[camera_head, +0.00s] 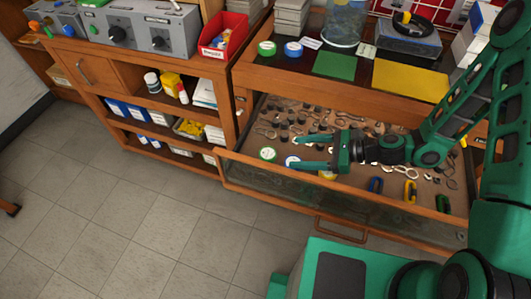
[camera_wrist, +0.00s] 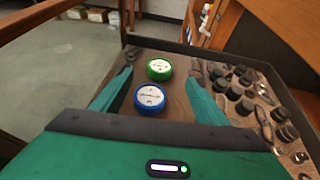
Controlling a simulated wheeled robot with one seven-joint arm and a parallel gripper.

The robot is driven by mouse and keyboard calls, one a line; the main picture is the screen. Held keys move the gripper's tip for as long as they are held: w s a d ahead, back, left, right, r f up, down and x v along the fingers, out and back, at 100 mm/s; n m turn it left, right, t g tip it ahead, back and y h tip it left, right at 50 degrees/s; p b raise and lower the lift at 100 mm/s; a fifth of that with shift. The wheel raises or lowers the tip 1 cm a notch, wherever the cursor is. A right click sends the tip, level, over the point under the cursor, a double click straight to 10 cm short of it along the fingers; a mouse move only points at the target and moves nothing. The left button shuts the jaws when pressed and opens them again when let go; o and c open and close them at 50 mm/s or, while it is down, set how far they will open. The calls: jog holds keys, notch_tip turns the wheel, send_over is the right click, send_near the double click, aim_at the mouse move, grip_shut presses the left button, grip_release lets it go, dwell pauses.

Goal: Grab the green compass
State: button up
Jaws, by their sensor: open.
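The green compass (camera_wrist: 159,69) is a round disc with a white face and green rim, lying in the open drawer. It also shows in the head view (camera_head: 268,154), near the drawer's left end. A blue-rimmed compass (camera_wrist: 150,98) lies just beside it, nearer my wrist; in the head view it is partly hidden by my gripper (camera_head: 295,152). My gripper is open and empty, its fingers pointing left over the drawer. In the wrist view both compasses show between the two fingers (camera_wrist: 155,88), with the green one farther out near the fingertips.
The open drawer (camera_head: 340,192) has a raised front wall and holds several dark knobs, small tools and coloured clips. A second green disc (camera_head: 267,48) and a blue disc (camera_head: 293,49) lie on the bench top above. Open floor (camera_head: 110,210) lies left of the drawer.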

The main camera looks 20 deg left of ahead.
aim_at(270, 153)
jog(key=x, duration=0.5)
jog(key=shift+x, duration=2.65)
jog(key=shift+w+f, duration=0.15)
jog(key=c, duration=1.2)
